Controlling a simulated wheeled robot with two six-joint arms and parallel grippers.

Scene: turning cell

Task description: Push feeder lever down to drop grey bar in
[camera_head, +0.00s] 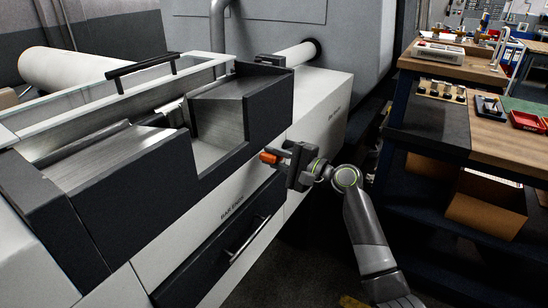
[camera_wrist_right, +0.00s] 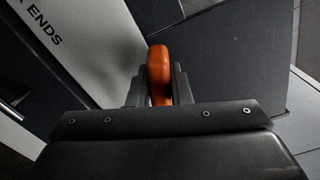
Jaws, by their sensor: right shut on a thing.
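The orange handle of the feeder lever (camera_head: 268,157) sticks out at the front of the bar feeder (camera_head: 262,103), near its right corner. My right gripper (camera_head: 281,155) is shut on this handle. In the right wrist view the orange handle (camera_wrist_right: 158,62) stands between the two dark fingers of my right gripper (camera_wrist_right: 160,92). The rest of the lever is hidden by the gripper and the housing. I cannot make out the grey bar for certain inside the feeder. My left gripper is not in view.
A drawer with a metal handle (camera_head: 247,239) is below the feeder. A black handle (camera_head: 141,68) sits on the feeder's raised cover. A workbench (camera_head: 490,142) with trays and a cardboard box (camera_head: 486,204) stands at the right. Open floor lies between machine and bench.

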